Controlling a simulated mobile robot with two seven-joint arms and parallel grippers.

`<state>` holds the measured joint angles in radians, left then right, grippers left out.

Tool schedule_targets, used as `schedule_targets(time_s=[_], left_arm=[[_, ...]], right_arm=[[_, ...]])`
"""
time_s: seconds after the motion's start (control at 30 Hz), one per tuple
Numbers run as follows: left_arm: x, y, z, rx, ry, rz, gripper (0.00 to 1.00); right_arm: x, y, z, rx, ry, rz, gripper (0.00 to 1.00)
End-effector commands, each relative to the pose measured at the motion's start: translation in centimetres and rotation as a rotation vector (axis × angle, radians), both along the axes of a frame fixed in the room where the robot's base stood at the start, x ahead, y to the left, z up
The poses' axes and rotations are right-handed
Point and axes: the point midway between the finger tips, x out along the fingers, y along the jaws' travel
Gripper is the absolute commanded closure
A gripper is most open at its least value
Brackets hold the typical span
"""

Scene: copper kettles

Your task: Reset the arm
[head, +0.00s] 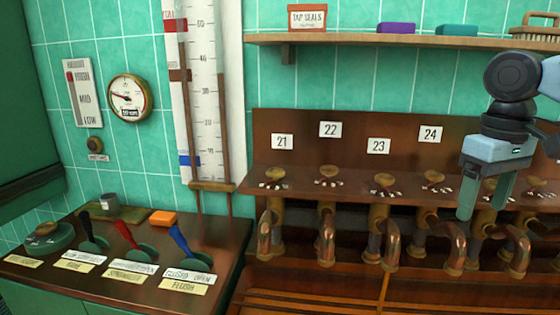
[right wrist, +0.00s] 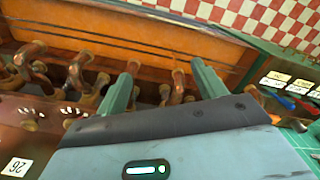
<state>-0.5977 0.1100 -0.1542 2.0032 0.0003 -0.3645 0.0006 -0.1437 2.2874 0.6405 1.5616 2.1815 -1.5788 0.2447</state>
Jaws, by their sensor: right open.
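My right gripper (head: 486,192) hangs at the right of the head view, in front of the row of copper taps. Its two green fingers point down and stand apart, with nothing seen between them. In the right wrist view the same gripper (right wrist: 163,80) shows its fingers spread, with copper taps (right wrist: 84,75) beyond and beside them. I cannot tell whether a finger touches a tap. My left gripper is not in view.
A wooden panel (head: 310,165) carries number plates above several copper taps (head: 327,240). A counter (head: 215,262) with coloured levers stands at the left. A shelf (head: 390,41) holds a box (head: 307,18) and coloured blocks. Open space lies before the counter's levers.

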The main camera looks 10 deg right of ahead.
Motion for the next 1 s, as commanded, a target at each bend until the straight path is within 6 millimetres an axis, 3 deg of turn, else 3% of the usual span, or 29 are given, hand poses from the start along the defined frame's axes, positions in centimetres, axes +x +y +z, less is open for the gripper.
schedule_targets(time_s=[0.37,0.47,0.63,0.8,1.0], left_arm=[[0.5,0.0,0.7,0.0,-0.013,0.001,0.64],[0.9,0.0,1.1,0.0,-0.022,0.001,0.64],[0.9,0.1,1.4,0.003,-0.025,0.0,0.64],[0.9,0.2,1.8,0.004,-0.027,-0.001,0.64],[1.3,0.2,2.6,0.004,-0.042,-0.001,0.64]], right_arm=[[-0.7,-9.8,-9.1,-0.002,-0.077,-0.1,0.3],[-1.7,-12.8,-13.0,-0.007,-0.1,-0.127,0.3],[-4.9,-17.3,-21.6,-0.02,-0.141,-0.161,0.3],[-9.4,-19.3,-30.3,-0.029,-0.178,-0.168,0.3],[-15.4,-17.9,-39.8,-0.021,-0.226,-0.145,0.3]])
